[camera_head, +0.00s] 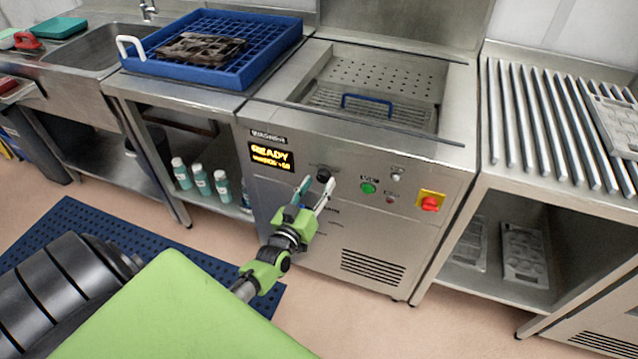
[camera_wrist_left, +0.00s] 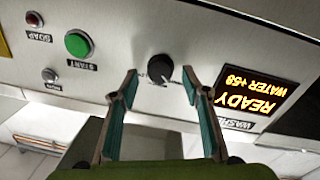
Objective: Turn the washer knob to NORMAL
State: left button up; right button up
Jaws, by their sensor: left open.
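The washer (camera_head: 356,235) is a steel machine with a front control panel. My right gripper is not in view.
Right of the knob are a green start button (camera_head: 368,188), a small red light (camera_head: 390,200) and a red switch on a yellow plate (camera_head: 430,201). A blue rack (camera_head: 262,67) stands on the left counter. A roller table (camera_head: 530,110) stands right.

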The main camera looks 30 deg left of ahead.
pick_arm(q)
jog(key=shift+w+a, duration=0.15)
jog(key=shift+w, duration=0.5)
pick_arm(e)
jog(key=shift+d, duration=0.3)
pick_arm(q)
jog(key=c, duration=1.1)
